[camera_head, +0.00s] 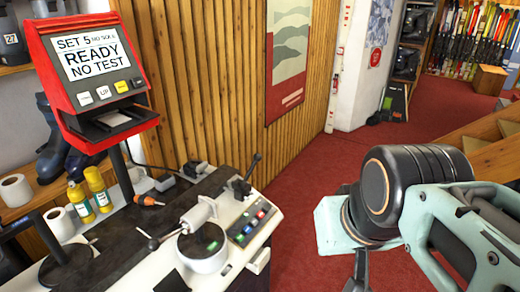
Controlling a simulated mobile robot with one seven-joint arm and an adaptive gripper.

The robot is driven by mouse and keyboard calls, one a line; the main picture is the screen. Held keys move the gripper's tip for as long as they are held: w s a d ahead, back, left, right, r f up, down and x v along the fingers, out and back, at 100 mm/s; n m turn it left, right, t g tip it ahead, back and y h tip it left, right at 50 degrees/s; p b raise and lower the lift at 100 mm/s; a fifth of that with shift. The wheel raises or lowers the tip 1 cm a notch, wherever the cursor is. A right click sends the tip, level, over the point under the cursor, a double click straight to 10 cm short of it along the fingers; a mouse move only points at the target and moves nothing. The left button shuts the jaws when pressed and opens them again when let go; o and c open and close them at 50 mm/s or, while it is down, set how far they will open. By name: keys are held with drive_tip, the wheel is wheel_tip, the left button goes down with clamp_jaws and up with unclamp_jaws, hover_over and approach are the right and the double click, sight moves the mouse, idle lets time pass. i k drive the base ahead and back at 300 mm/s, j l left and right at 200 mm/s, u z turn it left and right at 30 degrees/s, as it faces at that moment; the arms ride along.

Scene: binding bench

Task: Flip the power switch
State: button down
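A small control panel (252,223) with coloured buttons or switches, among them red, blue and green ones, sits on the right side of the light-coloured bench machine (230,266). I cannot tell which of these, if any, is the power switch, or how it is set. My arm reaches in from the right. The dark parts at its end, at the bottom edge, look like my gripper (362,272). They are cut off by the frame, so whether it is open cannot be told. It is to the right of the machine, apart from the panel.
A red display unit (97,70) reading "READY NO TEST" stands on a post at the left. Yellow bottles (97,188) and paper rolls (15,190) are beside it. A lever (252,168) sticks up from the machine. Red carpet (310,180) lies clear between bench and arm.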

sight(268, 207)
drive_tip(key=i+l+u, duration=0.15)
drive_tip(key=i+l, duration=1.05)
drive_tip(key=i, duration=0.15)
